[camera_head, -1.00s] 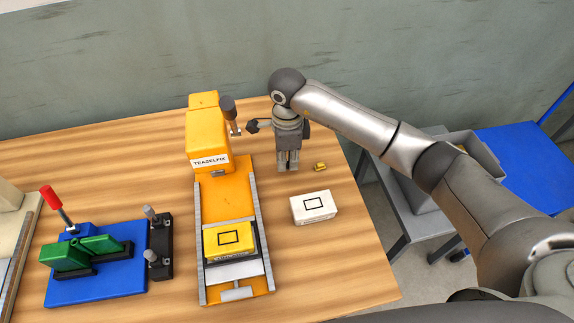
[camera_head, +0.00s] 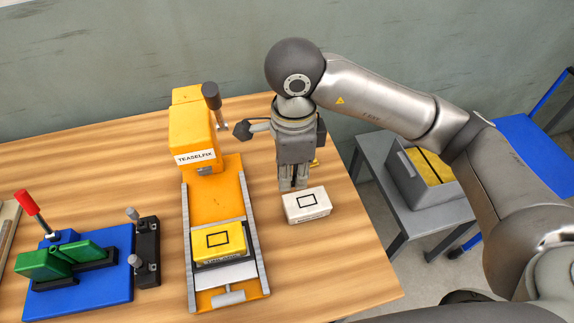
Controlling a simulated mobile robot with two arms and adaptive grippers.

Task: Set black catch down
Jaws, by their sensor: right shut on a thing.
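My right gripper (camera_head: 293,186) points down over the table, just behind the white block (camera_head: 307,206). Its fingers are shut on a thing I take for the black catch. The catch is hidden by the fingers, so its shape and any contact with the table cannot be made out. A dark knob-like part (camera_head: 242,130) sticks out left of the gripper, near the press lever. My left gripper is not in view.
The yellow press (camera_head: 190,125) stands left of the gripper, with a yellow block (camera_head: 218,241) on its slide. A blue base (camera_head: 78,290) with green parts and a black two-knob block (camera_head: 147,252) are farther left. A grey bin (camera_head: 405,178) stands beyond the right edge.

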